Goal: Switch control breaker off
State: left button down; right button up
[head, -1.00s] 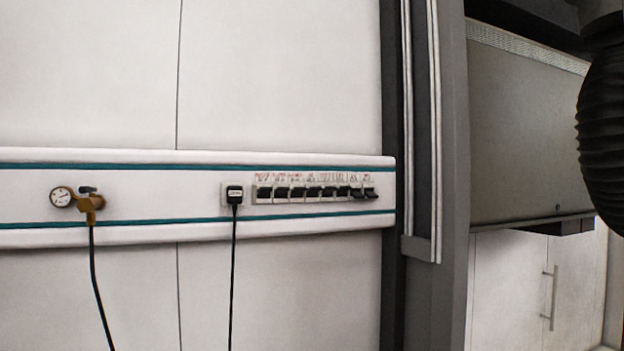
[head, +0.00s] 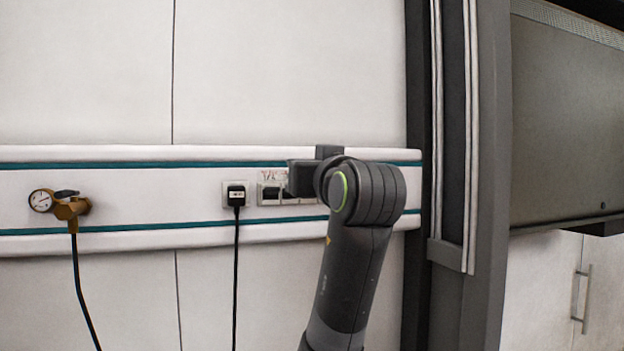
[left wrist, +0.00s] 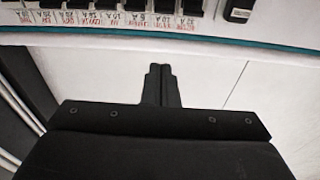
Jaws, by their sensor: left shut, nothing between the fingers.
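A row of breakers with black levers sits on the white wall rail. In the head view only its left end (head: 270,195) shows; my left arm covers the rest. The left wrist view shows the row upside down along the top edge, with black levers (left wrist: 137,5) and small red and black labels (left wrist: 125,20). I cannot clearly read which label is the control breaker. My left gripper (left wrist: 160,70) is shut and empty, its fingertips in front of the rail area on the label side of the row. In the head view its fingers are hidden. My right gripper is not in view.
Left of the breakers a black plug sits in a socket (head: 237,195), its cord hanging down. Farther left is a brass valve with a gauge (head: 62,204) and a hose. A dark grey post (head: 485,150) stands right of the rail. The wall above is bare.

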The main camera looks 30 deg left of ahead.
pick_arm(q)
jog(key=shift+s+r, duration=0.2)
jog(key=shift+r, duration=0.05)
jog(key=p, duration=0.6)
send_near(287, 156)
jog(key=x, duration=0.6)
jog(key=shift+w+a, duration=0.1)
jog(key=shift+w, duration=0.05)
jog(key=f, duration=0.3)
jog(key=d+f, duration=0.1)
jog(key=shift+s+d+f, duration=0.1)
jog(key=shift+s+f, duration=0.15)
jog(key=shift+s, duration=0.15)
